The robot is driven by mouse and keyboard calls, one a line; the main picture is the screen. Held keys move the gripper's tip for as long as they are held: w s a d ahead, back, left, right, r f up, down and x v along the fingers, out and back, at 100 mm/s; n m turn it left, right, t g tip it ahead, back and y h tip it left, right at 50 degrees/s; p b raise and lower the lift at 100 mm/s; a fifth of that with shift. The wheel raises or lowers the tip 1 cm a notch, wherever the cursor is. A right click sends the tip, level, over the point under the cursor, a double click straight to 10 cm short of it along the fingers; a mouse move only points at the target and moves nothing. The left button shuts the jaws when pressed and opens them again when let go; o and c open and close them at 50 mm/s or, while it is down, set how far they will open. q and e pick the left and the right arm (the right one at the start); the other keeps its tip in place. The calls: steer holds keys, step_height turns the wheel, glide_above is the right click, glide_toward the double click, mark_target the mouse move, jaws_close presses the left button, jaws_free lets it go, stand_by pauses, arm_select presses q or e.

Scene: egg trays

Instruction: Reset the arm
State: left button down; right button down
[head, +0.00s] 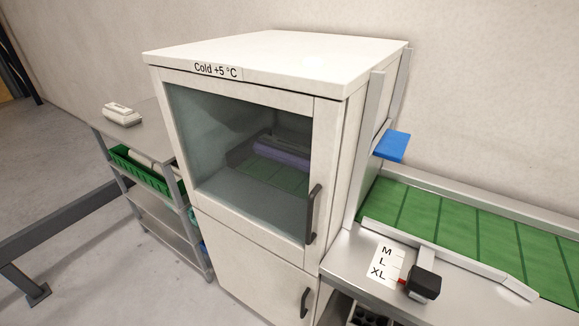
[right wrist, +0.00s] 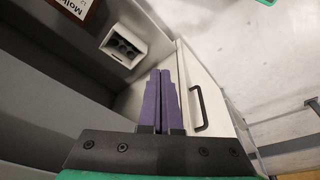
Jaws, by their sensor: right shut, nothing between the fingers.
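My right gripper (right wrist: 160,72) shows in the right wrist view as two purple fingers side by side. The fingers are shut against each other with nothing between them. They point towards a pale cabinet front with a dark handle (right wrist: 197,108), apart from the handle as far as I can tell. My left gripper is in neither view. No arm of mine shows in the head view.
A white cold cabinet (head: 270,50) with its glass door (head: 245,140) closed stands in the middle. A green conveyor belt (head: 450,225) with metal rails is at right, with a blue flap (head: 392,146) above it. A grey shelf cart (head: 140,128) is at left.

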step_height(320, 180, down, 11)
steer(key=s+b, duration=0.2)
steer(key=s+d+f+g+b, duration=0.1)
steer(key=s+f+b, duration=0.1)
steer(key=s+f, duration=0.7)
steer(key=s+d+f+g+b, duration=0.1)
steer(key=s+d+f+b, duration=0.1)
steer(key=s+f, duration=0.7)
step_height(320, 180, down, 4)
steer(key=shift+d+f+b, duration=0.15)
steer(key=shift+b, duration=0.35)
